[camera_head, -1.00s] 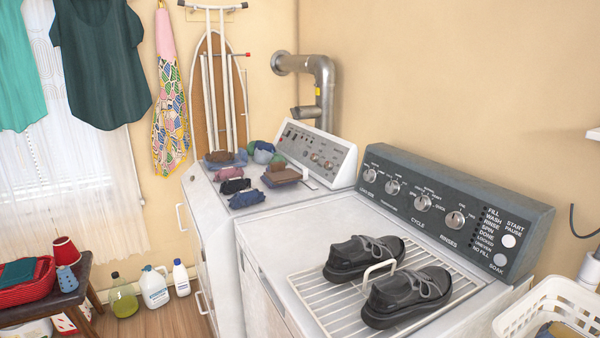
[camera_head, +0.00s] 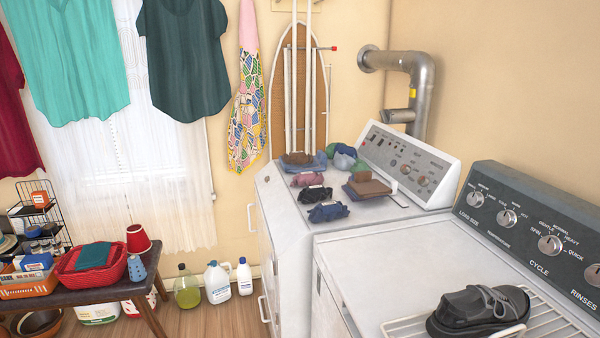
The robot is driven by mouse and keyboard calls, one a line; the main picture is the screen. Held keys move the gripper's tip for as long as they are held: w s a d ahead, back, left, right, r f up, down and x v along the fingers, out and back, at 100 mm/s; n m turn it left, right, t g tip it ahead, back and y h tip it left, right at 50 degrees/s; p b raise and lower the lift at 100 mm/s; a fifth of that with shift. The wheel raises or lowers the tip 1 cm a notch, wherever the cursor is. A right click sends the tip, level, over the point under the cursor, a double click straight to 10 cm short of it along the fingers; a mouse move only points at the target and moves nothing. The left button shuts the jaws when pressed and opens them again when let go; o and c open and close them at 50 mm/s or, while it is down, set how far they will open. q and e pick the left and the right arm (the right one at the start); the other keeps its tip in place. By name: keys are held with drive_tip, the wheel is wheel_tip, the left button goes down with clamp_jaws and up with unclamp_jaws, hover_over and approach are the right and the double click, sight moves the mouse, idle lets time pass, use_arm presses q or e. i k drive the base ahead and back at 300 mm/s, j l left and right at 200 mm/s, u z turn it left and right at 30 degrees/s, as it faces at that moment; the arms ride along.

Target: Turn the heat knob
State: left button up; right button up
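The far white machine has a slanted control panel (camera_head: 380,150) with small dark buttons and silver knobs. Two of these are a left knob (camera_head: 404,170) and a right knob (camera_head: 422,181). Their labels are too small to read, so I cannot tell which is the heat knob. The nearer machine's dark panel (camera_head: 520,200) has several silver knobs, among them the load size knob (camera_head: 475,199) and the cycle knob (camera_head: 549,244). I read no heat label there. Neither of my grippers is in view.
Folded clothes (camera_head: 327,212) lie in rows on the far machine's top. A black shoe (camera_head: 480,310) sits on a white rack (camera_head: 540,325) on the nearer machine. A metal duct (camera_head: 421,90) rises behind. Bottles (camera_head: 217,282) stand on the floor beside a wooden bench (camera_head: 100,294).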

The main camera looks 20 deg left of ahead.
sight(405, 169)
drive_tip(key=i+j+z, duration=0.15)
drive_tip(key=j, duration=0.4)
drive_tip(key=i+j+z, duration=0.1)
drive_tip(key=j, duration=0.4)
drive_tip(key=i+j+z, duration=0.15)
drive_tip(key=j, duration=0.45)
drive_tip(key=i+j+z, duration=0.1)
drive_tip(key=j, duration=0.45)
